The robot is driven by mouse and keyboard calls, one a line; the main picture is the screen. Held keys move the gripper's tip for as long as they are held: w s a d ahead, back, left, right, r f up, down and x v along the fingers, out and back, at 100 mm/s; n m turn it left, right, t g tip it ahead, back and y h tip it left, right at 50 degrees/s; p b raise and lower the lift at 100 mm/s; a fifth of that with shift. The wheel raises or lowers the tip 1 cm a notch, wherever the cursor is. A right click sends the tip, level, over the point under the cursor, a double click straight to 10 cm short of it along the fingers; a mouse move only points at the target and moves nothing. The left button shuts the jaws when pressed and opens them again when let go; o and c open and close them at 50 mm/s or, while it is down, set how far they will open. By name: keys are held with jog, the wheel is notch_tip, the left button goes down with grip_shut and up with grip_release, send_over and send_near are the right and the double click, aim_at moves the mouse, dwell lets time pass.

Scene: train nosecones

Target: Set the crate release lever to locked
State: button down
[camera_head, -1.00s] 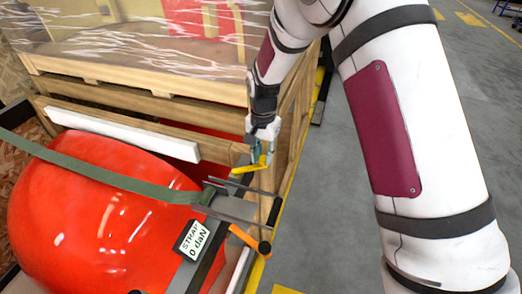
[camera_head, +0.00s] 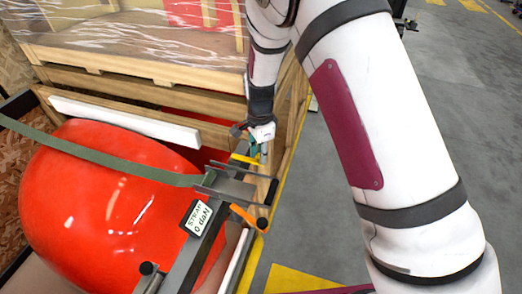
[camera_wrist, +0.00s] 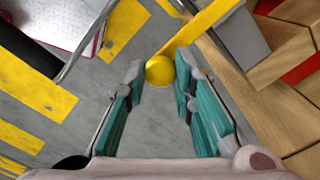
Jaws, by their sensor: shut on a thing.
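The yellow lever (camera_head: 244,158) sits at the far end of the dark metal rail (camera_head: 188,268), beside the wooden crate. Its round yellow knob (camera_wrist: 160,70) lies between my fingertips in the wrist view, and its flat arm (camera_wrist: 205,25) runs up and right. My gripper (camera_head: 258,152) is shut on the knob; its teal-padded fingers (camera_wrist: 160,82) show on both sides. The lever's pivot is hard to make out. A label on the rail reads "STRAP 0 daN" (camera_head: 197,218). No locked marking is readable.
A large red nosecone (camera_head: 105,200) lies under a green strap (camera_head: 110,162). An orange handle (camera_head: 245,216) with a black knob and grey brackets (camera_head: 235,187) stand close in front of my gripper. Grey floor with yellow markings (camera_head: 300,278) is open at the right.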

dwell(0.4)
jog(key=c, duration=1.3)
grip_release()
jog(key=shift+c, duration=0.2)
notch_tip(320, 180, up, 12)
